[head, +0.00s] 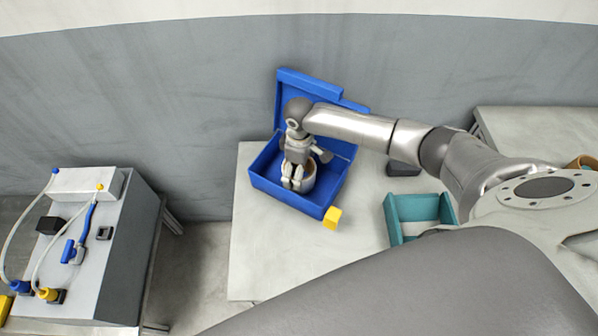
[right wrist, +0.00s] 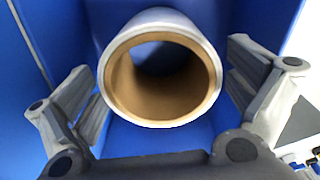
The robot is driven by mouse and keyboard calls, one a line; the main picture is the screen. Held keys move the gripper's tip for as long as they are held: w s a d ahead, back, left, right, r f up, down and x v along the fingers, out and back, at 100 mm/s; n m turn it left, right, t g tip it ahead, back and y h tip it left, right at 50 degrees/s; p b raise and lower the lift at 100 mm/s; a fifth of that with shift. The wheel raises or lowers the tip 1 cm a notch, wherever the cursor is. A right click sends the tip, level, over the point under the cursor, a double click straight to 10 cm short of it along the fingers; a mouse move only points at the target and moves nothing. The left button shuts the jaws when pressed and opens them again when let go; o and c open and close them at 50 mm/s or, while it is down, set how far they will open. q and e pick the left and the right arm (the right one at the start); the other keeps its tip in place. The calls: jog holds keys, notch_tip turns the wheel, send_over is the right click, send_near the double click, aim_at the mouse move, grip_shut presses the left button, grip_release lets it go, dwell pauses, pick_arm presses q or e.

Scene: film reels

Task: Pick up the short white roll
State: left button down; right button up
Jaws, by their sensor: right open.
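The short white roll (right wrist: 107,91) has a brown hollow core and stands in the blue box (right wrist: 240,12). In the right wrist view its open end faces the camera, and the fingers of my right gripper (right wrist: 160,95) are open on either side of it, apart from it as far as I can see. In the head view my right gripper (head: 294,182) reaches down into the blue box (head: 328,203) and covers part of the roll (head: 309,179). My left gripper is not in view.
The blue box has its lid up and a yellow latch (head: 332,217) at the front, on a pale table (head: 262,262). A teal tray (head: 392,219) and a dark object (head: 403,168) lie to its right. A grey console with cables (head: 130,240) stands at the left.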

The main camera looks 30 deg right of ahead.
jog(key=c, duration=0.8)
jog(key=shift+c, duration=1)
jog(key=shift+w, duration=0.1)
